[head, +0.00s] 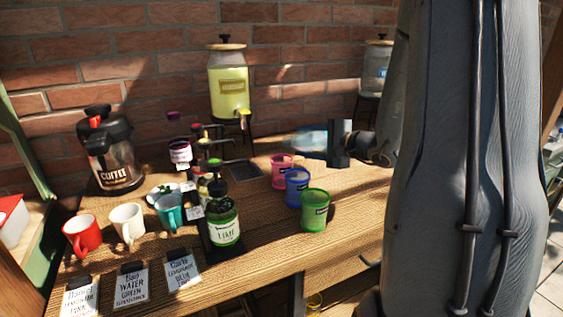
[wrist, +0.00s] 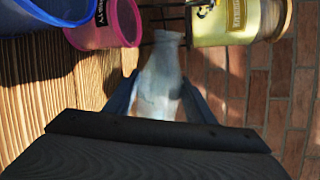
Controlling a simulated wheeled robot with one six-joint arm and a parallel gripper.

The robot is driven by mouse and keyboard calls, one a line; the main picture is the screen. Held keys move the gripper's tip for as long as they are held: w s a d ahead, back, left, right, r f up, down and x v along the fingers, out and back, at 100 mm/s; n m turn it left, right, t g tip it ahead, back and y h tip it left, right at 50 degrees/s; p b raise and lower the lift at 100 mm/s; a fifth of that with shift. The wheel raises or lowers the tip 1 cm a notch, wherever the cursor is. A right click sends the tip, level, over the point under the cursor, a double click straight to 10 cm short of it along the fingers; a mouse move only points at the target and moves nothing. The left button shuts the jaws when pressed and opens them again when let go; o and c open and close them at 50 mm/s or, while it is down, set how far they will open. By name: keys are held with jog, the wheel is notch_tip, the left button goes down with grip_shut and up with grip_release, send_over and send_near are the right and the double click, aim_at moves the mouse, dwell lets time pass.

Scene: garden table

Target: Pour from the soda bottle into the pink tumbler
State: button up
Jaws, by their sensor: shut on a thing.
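The soda bottle (head: 303,141) is pale blue and see-through, tipped close to horizontal, with its neck end to the left in the head view. The wrist view shows the bottle (wrist: 161,80) between the two fingers, neck pointing away. My gripper (wrist: 160,103) is shut on it; its dark body (head: 341,143) is right of the bottle in the head view. The pink tumbler (head: 281,171) stands upright on the table, below and left of the bottle. It also shows at the top left of the wrist view (wrist: 108,24). I cannot make out a stream or the tumbler's contents.
A blue tumbler (head: 297,188) and a green tumbler (head: 315,211) stand in front of the pink one. A lemonade dispenser (head: 229,85) stands behind. A lime pump bottle (head: 222,217), mugs and a coffee jug (head: 108,150) are to the left. My arm covers the right side.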

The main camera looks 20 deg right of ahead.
jog(key=shift+a+r+n+h+b, duration=0.3)
jog(key=shift+r+n+b, duration=0.35)
jog(key=shift+b, duration=0.8)
jog(key=shift+d, duration=0.25)
jog(key=shift+w+d+b, duration=0.15)
jog(key=shift+d+b, duration=0.05)
jog(key=shift+b, duration=0.1)
jog(key=shift+d, duration=0.1)
jog(key=shift+r+n+b, duration=0.2)
jog(key=shift+n+b, duration=0.25)
jog(key=shift+b, duration=0.15)
jog(key=shift+p, duration=0.45)
